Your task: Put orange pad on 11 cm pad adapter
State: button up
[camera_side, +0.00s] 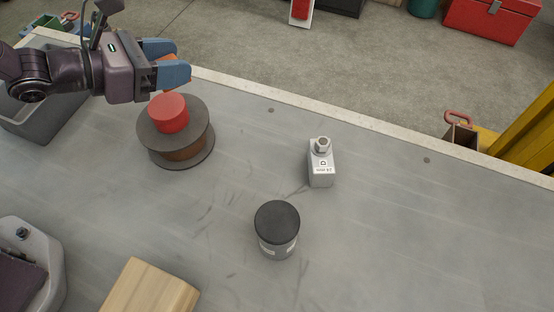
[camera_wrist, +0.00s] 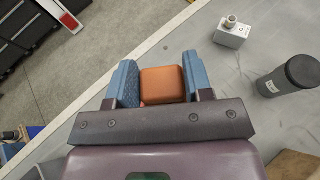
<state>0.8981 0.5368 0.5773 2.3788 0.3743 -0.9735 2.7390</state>
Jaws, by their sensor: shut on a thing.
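The orange pad (camera_wrist: 162,84) is a small rounded block between the two blue fingers of my gripper (camera_wrist: 160,82). My gripper is shut on it. In the side view my gripper (camera_side: 168,62) is at the upper left, beyond the dark spool, and the fingers hide most of the pad. A pale metal block (camera_side: 321,168) with a bolt-like top and a small label stands mid-table. A dark round canister (camera_side: 277,228) with a label stands nearer the camera. Both stand apart from my gripper. I cannot read a size of 11 cm on either, so I cannot tell which is the adapter.
A dark spool (camera_side: 150,132) with a red cylinder (camera_side: 168,113) on top stands close to my gripper. A grey bin (camera_side: 40,122) is at the left, a wooden block (camera_side: 150,290) at the front.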

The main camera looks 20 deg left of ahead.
jog(key=s+d+r+m+g+h, duration=0.25)
jog(key=s+d+m+g, duration=0.25)
jog(key=s, duration=0.5)
jog(key=s+d+r+m+g+h, duration=0.25)
jog(key=s+d+m+g, duration=0.3)
jog(key=s, duration=0.35)
send_over(279, 221)
jog(key=shift+m+g+h, duration=0.25)
jog(key=shift+g+h, duration=0.05)
jog(key=shift+g, duration=0.05)
jog(key=f, duration=0.9)
jog(key=shift+s+a+f, duration=0.2)
jog(key=shift+s+a, duration=0.05)
jog(key=shift+a, duration=0.15)
jog(key=shift+w+d+f, duration=0.1)
jog(key=shift+d+f, duration=0.05)
jog(key=shift+f, duration=0.05)
jog(key=shift+w+d+f, duration=0.1)
jog(key=shift+f, duration=0.8)
jog(key=shift+w+d+f, duration=0.1)
jog(key=shift+f, duration=0.75)
jog(key=shift+f, duration=0.1)
jog(key=o, duration=0.9)
